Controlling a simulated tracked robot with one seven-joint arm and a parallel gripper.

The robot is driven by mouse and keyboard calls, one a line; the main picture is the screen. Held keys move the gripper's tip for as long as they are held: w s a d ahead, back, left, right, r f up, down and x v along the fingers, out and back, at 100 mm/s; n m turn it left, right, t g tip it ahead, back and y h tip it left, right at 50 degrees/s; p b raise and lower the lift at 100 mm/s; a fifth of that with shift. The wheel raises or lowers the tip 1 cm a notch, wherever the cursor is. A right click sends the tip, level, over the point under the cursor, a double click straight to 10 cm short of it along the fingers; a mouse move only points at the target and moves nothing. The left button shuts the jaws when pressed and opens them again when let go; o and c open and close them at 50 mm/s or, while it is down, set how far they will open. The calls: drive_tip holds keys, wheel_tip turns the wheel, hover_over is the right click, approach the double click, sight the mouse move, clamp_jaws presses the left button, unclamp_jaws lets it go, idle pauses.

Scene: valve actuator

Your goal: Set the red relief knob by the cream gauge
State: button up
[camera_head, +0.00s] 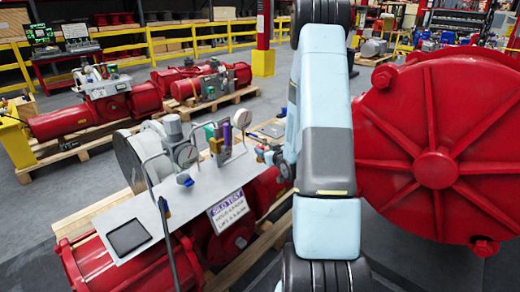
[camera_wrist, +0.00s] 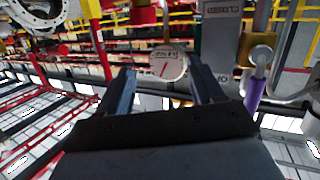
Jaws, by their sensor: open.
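A round pale gauge (camera_wrist: 165,66) with a red needle shows beyond my gripper (camera_wrist: 163,88) in the wrist view, between its two fingers. The fingers are apart, and I see nothing gripped between them. A red part (camera_wrist: 144,15) at the top edge, left of the gauge, may be the relief knob; it is cut off. I cannot tell which is the cream one.
A purple handle (camera_wrist: 254,92) stands right of my fingers. A grey plate (camera_wrist: 219,42) is close to the right finger. A large red flanged body (camera_head: 437,170) stands right of my arm.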

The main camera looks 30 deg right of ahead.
drive_tip(key=m+t, duration=0.1)
drive_tip(key=t, duration=0.1)
approach(260, 146)
drive_tip(key=w, duration=0.6)
drive_tip(key=w+f, duration=0.1)
drive_tip(key=w, duration=0.3)
drive_tip(key=shift+d+f, duration=0.1)
drive_tip(key=shift+d, duration=0.05)
drive_tip(key=shift+c, duration=0.5)
drive_tip(key=c, duration=0.9)
drive_tip(key=shift+o, duration=0.2)
drive_tip(key=shift+n+y, duration=1.1)
drive_tip(key=shift+y, duration=0.8)
drive_tip(key=o, duration=1)
drive_tip(key=shift+c, duration=0.2)
